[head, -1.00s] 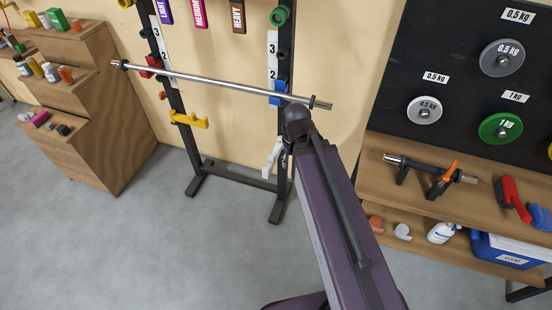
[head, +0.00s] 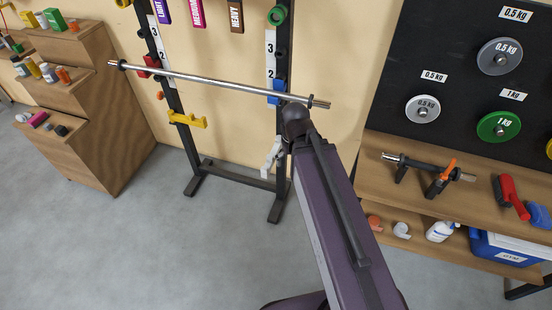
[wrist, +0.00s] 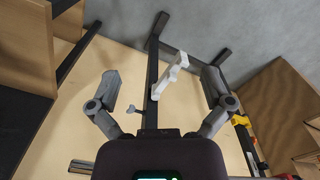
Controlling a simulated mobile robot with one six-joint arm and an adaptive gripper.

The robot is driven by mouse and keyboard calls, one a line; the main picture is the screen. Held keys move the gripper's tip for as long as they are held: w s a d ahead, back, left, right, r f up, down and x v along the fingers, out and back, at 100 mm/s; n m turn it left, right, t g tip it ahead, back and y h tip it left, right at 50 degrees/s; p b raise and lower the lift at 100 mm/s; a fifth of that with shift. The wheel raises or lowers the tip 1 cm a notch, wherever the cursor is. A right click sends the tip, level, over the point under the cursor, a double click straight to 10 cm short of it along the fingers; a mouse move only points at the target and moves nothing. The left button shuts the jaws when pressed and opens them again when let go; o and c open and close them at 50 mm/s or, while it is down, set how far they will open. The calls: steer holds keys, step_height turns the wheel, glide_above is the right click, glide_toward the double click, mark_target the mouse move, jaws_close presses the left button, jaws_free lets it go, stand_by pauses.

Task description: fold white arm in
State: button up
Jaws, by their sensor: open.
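The white arm (head: 271,154) is on the right post of the squat rack, below the bar, and slants out to the lower left in the head view. In the wrist view the white arm (wrist: 170,75) stands out at an angle beside the dark post. My gripper (wrist: 161,88) is open, with one finger on each side of the post and the white arm. It looks empty, and I cannot tell whether a finger touches the arm. In the head view my own arm hides most of the gripper.
A barbell (head: 215,83) lies across the rack above. A yellow arm (head: 187,119) sticks out from the left post. A wooden shelf (head: 420,190) with a small bar stands right, stepped wooden shelving (head: 110,110) left. The grey floor (head: 130,245) in front is clear.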

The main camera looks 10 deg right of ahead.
steer(key=c, duration=0.5)
steer(key=shift+w+f+b, duration=0.15)
steer(key=shift+f+b, duration=0.4)
steer(key=c, duration=0.7)
steer(key=w+f+y+b, duration=0.1)
steer(key=f+b, duration=0.2)
steer(key=b, duration=0.1)
steer(key=w+a+f+m+y+b, duration=0.1)
steer(key=w+f+y+b, duration=0.1)
steer(key=f+b, duration=0.2)
steer(key=w+f+y+b, duration=0.1)
steer(key=f+b, duration=0.2)
steer(key=b, duration=0.1)
steer(key=shift+w+a+f+t+y, duration=0.25)
steer(key=shift+f+t+y, duration=0.05)
steer(key=shift+f+t, duration=0.1)
jaws_close()
steer(key=w+d+f+m+t+y+b, duration=0.2)
steer(key=f+b, duration=0.6)
steer(key=b, duration=0.9)
steer(key=w+d+f+m+t+y+b, duration=0.3)
steer(key=w+d+f+t+y+b, duration=0.3)
steer(key=b, duration=1.2)
steer(key=w+d+f+y, duration=0.3)
steer(key=w, duration=0.2)
steer(key=shift+w+f, duration=0.15)
steer(key=shift+f, duration=0.15)
